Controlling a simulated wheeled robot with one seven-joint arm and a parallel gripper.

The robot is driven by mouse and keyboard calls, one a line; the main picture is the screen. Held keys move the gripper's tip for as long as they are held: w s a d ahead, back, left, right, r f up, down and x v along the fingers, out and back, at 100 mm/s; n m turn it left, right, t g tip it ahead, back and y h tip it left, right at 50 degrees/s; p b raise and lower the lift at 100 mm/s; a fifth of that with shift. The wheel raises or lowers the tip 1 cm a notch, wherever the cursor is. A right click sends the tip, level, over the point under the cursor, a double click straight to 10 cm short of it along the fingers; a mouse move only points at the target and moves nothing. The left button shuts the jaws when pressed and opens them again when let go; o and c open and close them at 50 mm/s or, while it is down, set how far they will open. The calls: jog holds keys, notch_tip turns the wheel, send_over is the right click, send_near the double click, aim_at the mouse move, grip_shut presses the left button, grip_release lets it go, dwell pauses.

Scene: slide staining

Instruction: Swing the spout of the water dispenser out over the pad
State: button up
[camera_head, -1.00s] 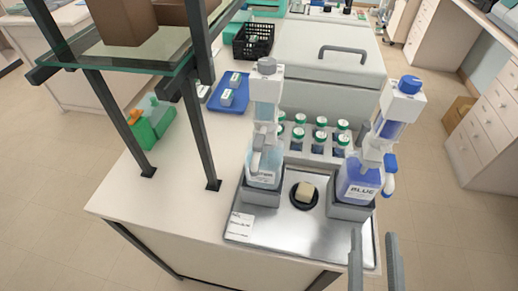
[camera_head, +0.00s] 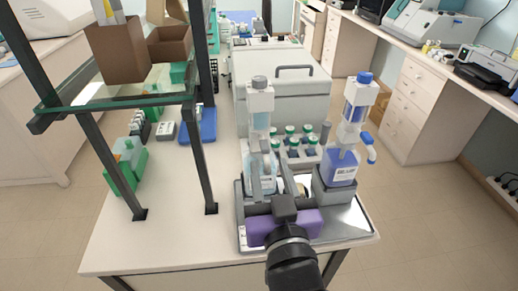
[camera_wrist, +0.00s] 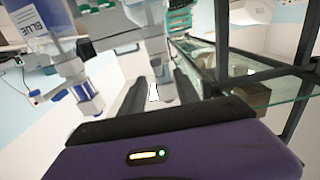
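The water dispenser (camera_head: 260,100) stands at the left of the steel tray, with a clear column and a grey cap. Its lower bottle is partly hidden by my gripper (camera_head: 271,180). The pale pad (camera_head: 303,188) sits in a dark round dish between the two dispensers, partly covered by my gripper. My gripper's purple body is over the front of the tray, its two fingers pointing at the water dispenser. In the wrist view the fingers are apart, and a pale spout-like part (camera_wrist: 158,88) shows between them. I cannot tell whether either finger touches it.
The blue dispenser (camera_head: 341,168) stands right of the pad; its bottle also shows in the wrist view (camera_wrist: 38,30). Several green-capped bottles (camera_head: 290,141) stand behind. A glass shelf (camera_head: 120,98) on dark posts stands to the left.

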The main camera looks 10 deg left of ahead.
aim_at(266, 154)
jog(key=p+x, duration=0.1)
jog(key=x, duration=0.6)
grip_shut()
dwell(1.4)
